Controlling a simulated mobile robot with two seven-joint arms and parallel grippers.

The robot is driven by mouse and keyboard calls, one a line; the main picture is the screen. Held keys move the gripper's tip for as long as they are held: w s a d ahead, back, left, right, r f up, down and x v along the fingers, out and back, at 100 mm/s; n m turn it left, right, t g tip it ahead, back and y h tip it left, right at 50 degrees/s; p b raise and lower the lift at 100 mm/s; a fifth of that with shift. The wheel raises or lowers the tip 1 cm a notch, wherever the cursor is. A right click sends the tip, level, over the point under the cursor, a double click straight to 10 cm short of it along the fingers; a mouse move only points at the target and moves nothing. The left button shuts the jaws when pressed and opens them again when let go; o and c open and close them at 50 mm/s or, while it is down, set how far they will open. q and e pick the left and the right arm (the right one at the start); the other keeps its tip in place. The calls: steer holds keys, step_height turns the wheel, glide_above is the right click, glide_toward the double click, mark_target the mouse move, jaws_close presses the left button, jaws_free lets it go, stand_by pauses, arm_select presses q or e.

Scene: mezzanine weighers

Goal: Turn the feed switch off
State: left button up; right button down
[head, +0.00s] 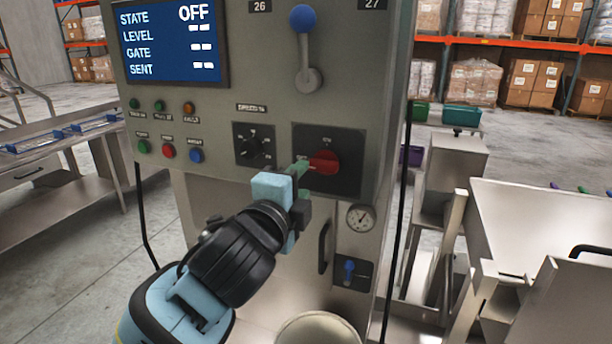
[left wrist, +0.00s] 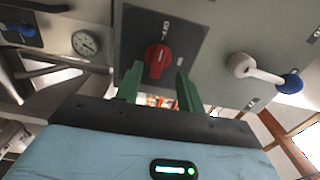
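The feed switch, a red rotary knob (head: 325,162) on a black square plate, sits on the grey panel's right side. Its handle lies roughly level in the head view, pointing left; its small labels are not readable. My left gripper (head: 303,173) is just in front of the knob and partly covers the plate's lower left. In the left wrist view the green fingers of the left gripper (left wrist: 158,80) are apart, with the red knob (left wrist: 157,61) just beyond and between their tips. I cannot tell whether they touch it. The display (head: 172,42) reads STATE OFF. My right gripper is not in view.
A smaller black selector (head: 254,145) is left of the switch, beside several coloured buttons. A blue-knobbed lever (head: 304,50) stands above and a gauge (head: 360,218) below. A metal table (head: 550,222) is at the right.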

arm_select(q)
steer(key=shift+v, duration=1)
steer(key=s+a+f+n+g, duration=0.2)
steer(key=f+n, duration=0.2)
steer(key=f, duration=0.7)
steer(key=s+a+f+n+g+y, duration=0.1)
steer(key=s+a+f+n, duration=0.15)
steer(key=f, duration=0.85)
steer(key=s+a+f+n+g, duration=0.1)
steer(key=a+f+n+g, duration=0.3)
steer(key=f, duration=0.7)
steer(key=s+a+f+n+y, duration=0.1)
steer(key=s+a+f+n, duration=0.3)
steer(key=s+f, duration=0.5)
steer(key=s+a+f+n+y, duration=0.1)
steer(key=s+a+f+n, duration=0.3)
steer(key=s+f, duration=0.6)
steer(key=s, duration=0.3)
steer(key=shift+s+a+n+g+y, duration=0.2)
steer(key=shift+s+n+g+y, duration=0.1)
steer(key=shift+n+y, duration=0.1)
steer(key=shift+f, duration=0.15)
